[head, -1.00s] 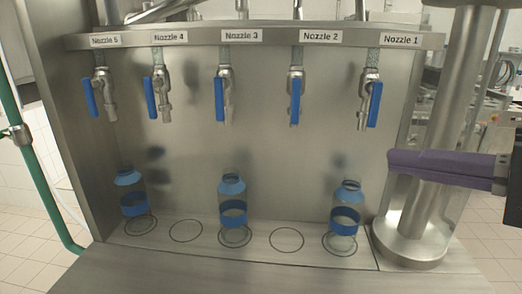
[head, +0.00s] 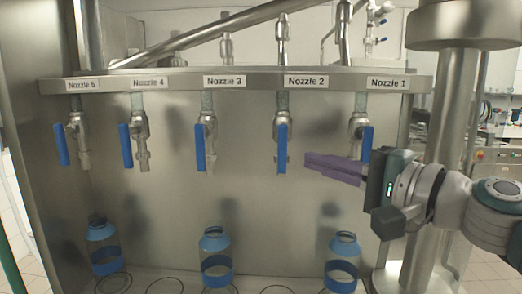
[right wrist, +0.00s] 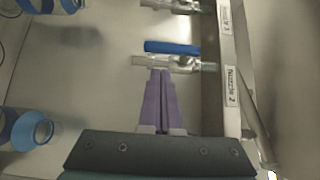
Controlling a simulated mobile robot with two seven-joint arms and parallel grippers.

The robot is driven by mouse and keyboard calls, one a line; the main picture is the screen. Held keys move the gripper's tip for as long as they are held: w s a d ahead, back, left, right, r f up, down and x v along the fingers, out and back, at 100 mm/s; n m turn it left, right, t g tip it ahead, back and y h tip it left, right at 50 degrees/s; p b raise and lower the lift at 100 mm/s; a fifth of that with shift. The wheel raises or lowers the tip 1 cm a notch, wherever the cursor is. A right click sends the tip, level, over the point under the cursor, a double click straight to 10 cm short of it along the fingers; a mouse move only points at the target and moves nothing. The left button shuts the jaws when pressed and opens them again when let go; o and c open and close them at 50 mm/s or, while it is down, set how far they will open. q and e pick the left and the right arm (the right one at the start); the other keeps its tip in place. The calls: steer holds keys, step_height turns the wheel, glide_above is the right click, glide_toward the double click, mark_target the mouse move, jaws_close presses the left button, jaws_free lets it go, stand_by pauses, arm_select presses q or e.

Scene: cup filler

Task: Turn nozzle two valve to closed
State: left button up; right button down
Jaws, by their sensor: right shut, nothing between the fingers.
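The nozzle two valve has a blue handle (head: 282,148) that hangs straight down along its metal body, below the Nozzle 2 label (head: 305,81). In the right wrist view the handle (right wrist: 172,47) lies beside the metal valve body (right wrist: 188,65), parallel to it. My right gripper (head: 308,161) has purple fingers, shut and empty. In the head view its tips are just right of the nozzle two handle, with a visible gap. In the right wrist view the fingertips (right wrist: 160,73) are close to the valve body; contact cannot be told. My left gripper is out of view.
The nozzle 1 handle (head: 366,146) is partly behind my right gripper. The nozzle 3 handle (head: 200,147) hangs to the left. Blue-banded bottles stand below nozzle 1 (head: 342,264), nozzle 3 (head: 216,260) and nozzle 5 (head: 104,248). A steel column (head: 452,110) stands at the right.

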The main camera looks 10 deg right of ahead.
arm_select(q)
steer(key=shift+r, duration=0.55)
arm_select(e)
steer(key=shift+w+a, duration=0.15)
steer(key=shift+a, duration=0.4)
steer(key=shift+w+a, duration=0.15)
steer(key=shift+a, duration=0.35)
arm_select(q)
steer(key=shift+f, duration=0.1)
